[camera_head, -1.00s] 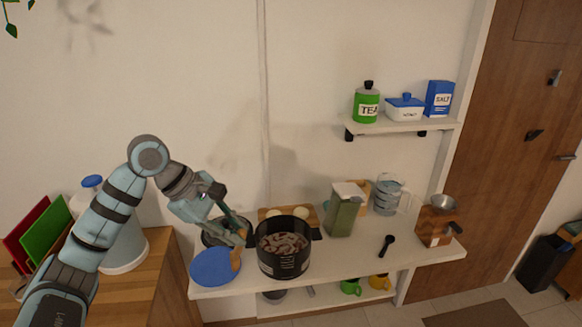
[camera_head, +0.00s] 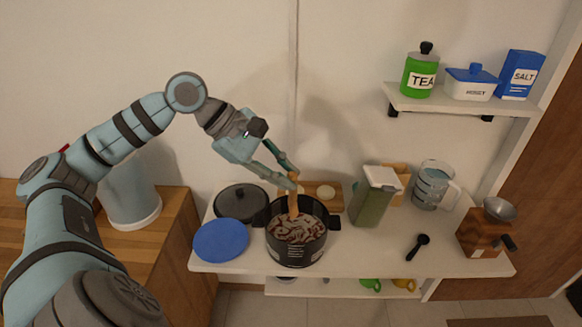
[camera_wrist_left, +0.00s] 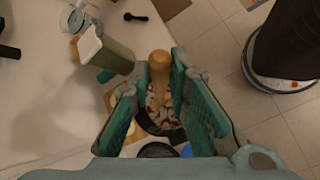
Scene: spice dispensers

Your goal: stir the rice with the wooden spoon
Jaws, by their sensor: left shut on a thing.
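My left gripper (camera_head: 289,177) is shut on the wooden spoon (camera_head: 293,205) and holds it upright over the black pot (camera_head: 297,250). The spoon's lower end overlaps the pot's contents; I cannot tell how deep it reaches. The pot holds a mix of brown pieces and pale bits (camera_head: 300,229), where the rice seems to be. In the left wrist view the spoon (camera_wrist_left: 160,66) stands between the two teal fingers, with the pot (camera_wrist_left: 170,131) beyond it. My right gripper is in neither view.
A blue plate (camera_head: 221,240) and a dark lid (camera_head: 241,200) lie left of the pot. A wooden board (camera_head: 327,199) lies behind the pot.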

